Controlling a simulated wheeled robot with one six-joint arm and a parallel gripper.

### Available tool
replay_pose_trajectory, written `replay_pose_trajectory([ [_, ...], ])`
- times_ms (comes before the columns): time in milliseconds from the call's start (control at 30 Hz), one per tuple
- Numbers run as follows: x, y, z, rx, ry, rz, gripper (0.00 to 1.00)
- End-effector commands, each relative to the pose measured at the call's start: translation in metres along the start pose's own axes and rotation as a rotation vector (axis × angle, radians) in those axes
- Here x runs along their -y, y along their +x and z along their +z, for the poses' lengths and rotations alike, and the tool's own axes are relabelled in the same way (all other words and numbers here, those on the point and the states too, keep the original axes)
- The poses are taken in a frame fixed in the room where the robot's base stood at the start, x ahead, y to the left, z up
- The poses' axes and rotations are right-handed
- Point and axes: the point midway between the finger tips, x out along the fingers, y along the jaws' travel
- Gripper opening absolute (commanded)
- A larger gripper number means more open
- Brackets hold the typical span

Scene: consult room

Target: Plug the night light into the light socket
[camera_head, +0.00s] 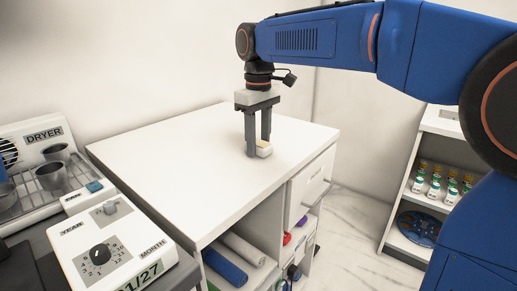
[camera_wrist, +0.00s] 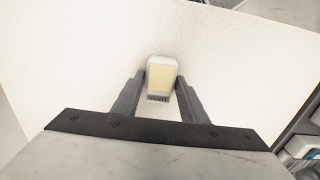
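The night light (camera_head: 265,151) is a small block with a white rounded end and a pale yellow face. It is at the white cabinet top, near the right edge. In the wrist view the night light (camera_wrist: 163,76) shows a grey "NIGHT" label at its near end. My gripper (camera_head: 258,150) points straight down over it. In the wrist view the fingertips of my gripper (camera_wrist: 161,78) are on either side of the night light, very close to it. I cannot tell whether they touch it. No light socket can be made out in either view.
The white cabinet top (camera_head: 180,160) is otherwise clear. A drying rack (camera_head: 45,170) marked "DRYER" and a date dial box (camera_head: 110,250) stand at the left. Rolled cloths (camera_head: 225,265) lie in the cabinet's open shelf. A shelf with several bottles (camera_head: 435,188) stands at the right.

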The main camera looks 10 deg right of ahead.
Motion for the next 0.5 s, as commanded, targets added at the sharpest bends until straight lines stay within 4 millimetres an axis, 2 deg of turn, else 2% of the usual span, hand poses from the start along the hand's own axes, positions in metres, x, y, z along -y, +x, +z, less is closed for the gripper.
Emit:
replay_pose_trajectory([
  [33, 0.000, 0.000, 0.000, 0.000, 0.000, 0.000, 0.27],
  [100, 0.000, 0.000, 0.000, 0.000, 0.000, 0.000, 0.16],
  [167, 0.000, 0.000, 0.000, 0.000, 0.000, 0.000, 0.12],
  [367, 0.000, -0.001, 0.000, 0.000, 0.000, 0.000, 0.12],
  [500, 0.000, -0.010, -0.001, -0.002, 0.000, 0.001, 0.12],
])
